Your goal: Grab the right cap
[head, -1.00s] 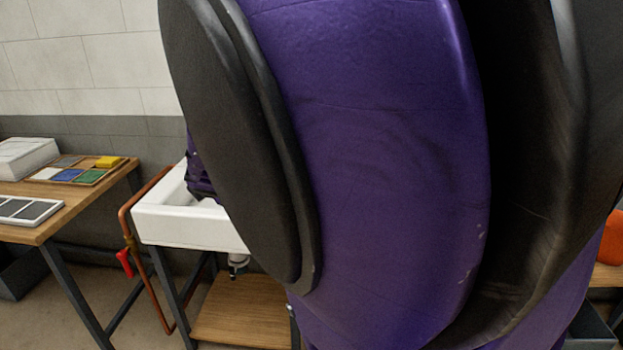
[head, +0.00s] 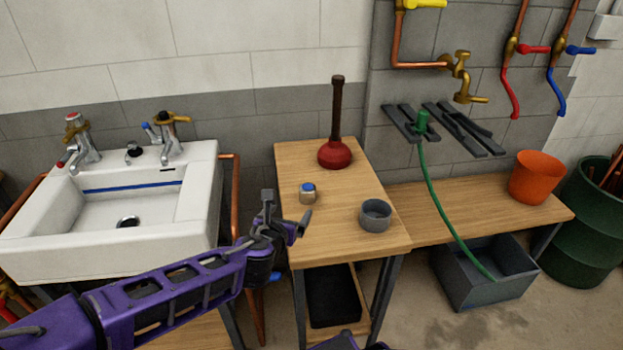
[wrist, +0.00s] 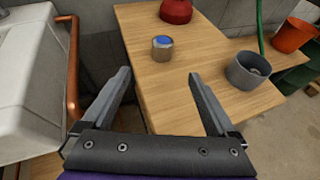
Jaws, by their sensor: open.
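A small silver cap with a blue top (head: 307,193) stands upright on the wooden table between the plunger and the grey cup. It also shows in the wrist view (wrist: 162,48), just beyond the fingertips and roughly centred between them. My gripper (head: 287,209) is open and empty at the table's left front edge, short of the cap and not touching it. Both fingers show in the wrist view (wrist: 159,76), spread wide. On the sink, the left tap (head: 78,140) carries a red-marked top. The right tap (head: 166,138) has a blue lever and a brass-coloured top.
A red plunger (head: 335,153) stands behind the cap. A grey cup (head: 375,215) stands to its right. A white sink (head: 120,262) and a copper pipe (head: 235,200) are left of the table. A green hose (head: 436,205) hangs to the right.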

